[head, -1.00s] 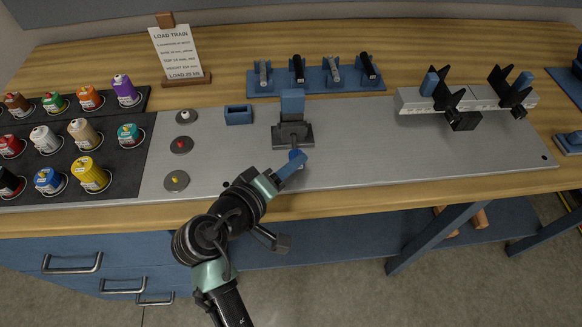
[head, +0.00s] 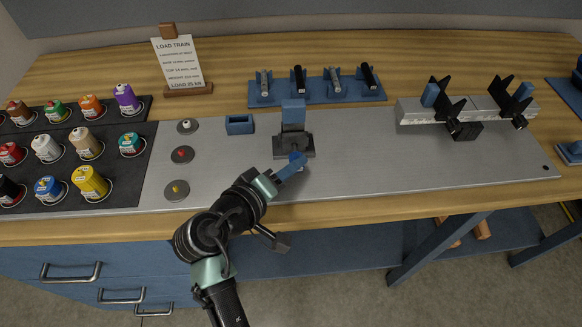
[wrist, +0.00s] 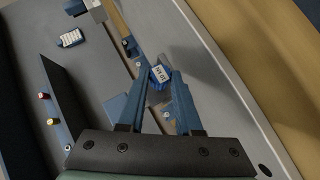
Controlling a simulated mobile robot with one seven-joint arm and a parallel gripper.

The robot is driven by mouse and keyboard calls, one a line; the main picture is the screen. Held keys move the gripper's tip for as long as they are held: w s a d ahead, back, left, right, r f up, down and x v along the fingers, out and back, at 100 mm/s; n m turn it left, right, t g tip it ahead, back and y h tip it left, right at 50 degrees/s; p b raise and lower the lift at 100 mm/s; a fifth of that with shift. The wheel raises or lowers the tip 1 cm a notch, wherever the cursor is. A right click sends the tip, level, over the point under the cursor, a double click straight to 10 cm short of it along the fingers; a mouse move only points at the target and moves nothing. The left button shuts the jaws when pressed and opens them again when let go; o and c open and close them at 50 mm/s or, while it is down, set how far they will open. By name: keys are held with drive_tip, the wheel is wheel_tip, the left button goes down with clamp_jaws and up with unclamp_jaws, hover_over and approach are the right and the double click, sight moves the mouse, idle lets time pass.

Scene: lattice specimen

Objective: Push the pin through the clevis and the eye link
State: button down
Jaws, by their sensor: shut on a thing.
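The clevis stand (head: 294,145), a dark grey base with a blue upright block, stands on the metal plate. My gripper (head: 298,161) is at its front side, very close to it, reaching in from the lower left. In the wrist view my gripper (wrist: 160,80) has its two blue fingers shut on a blue pin head (wrist: 161,74) with a white lettered face. The pin's shaft is hidden, so I cannot tell how far it is inside the clevis. The eye link cannot be made out behind the fingers.
A blue rack (head: 318,87) with several dark and grey fittings stands behind. A small blue box (head: 239,124) and three round discs lie left. Several thread spools fill a dark tray (head: 100,190). A rail with black V-supports (head: 465,110) stands right. The plate right of the clevis is clear.

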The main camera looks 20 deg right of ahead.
drive_tip(key=shift+w, duration=0.2)
drive_tip(key=shift+w+d+b, duration=0.3)
drive_tip(key=shift+w, duration=0.65)
drive_tip(key=shift+r, duration=0.1)
drive_tip(key=c, duration=0.5)
unclamp_jaws()
drive_tip(key=shift+w, duration=0.15)
drive_tip(key=o, duration=0.4)
drive_tip(key=shift+o, duration=0.2)
drive_tip(key=shift+f, duration=0.25)
